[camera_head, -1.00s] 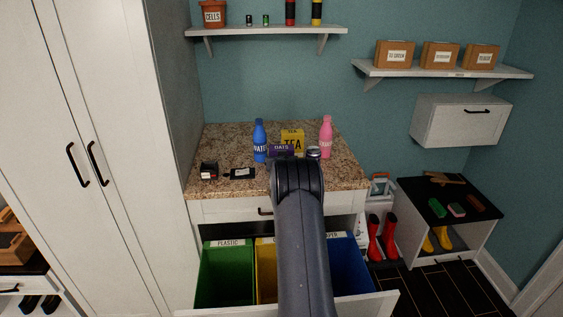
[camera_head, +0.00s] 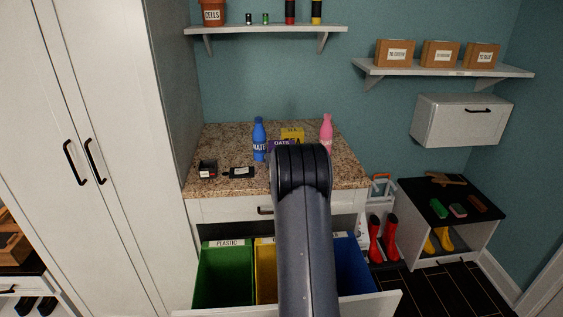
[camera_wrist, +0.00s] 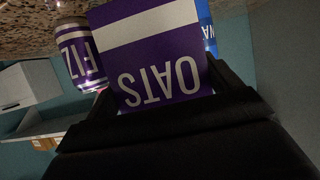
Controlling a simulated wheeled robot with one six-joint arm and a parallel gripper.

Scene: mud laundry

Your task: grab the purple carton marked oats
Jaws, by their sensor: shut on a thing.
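The purple carton marked OATS (camera_head: 281,143) is above or on the granite counter (camera_head: 215,142), partly hidden behind my arm in the head view. In the wrist view the carton (camera_wrist: 160,60) fills the middle, its lettering upside down, with a white band across it. My gripper (camera_wrist: 163,92) is shut on the carton, a dark finger at each side. My arm hides the gripper in the head view. Whether the carton's base touches the counter cannot be told.
A blue bottle (camera_head: 259,139), a yellow tea carton (camera_head: 292,133) and a pink bottle (camera_head: 326,132) stand close by. A purple-and-white can (camera_wrist: 80,55) is beside the carton in the wrist view. A dark box (camera_head: 208,170) lies left. An open bin drawer (camera_head: 300,303) juts out below.

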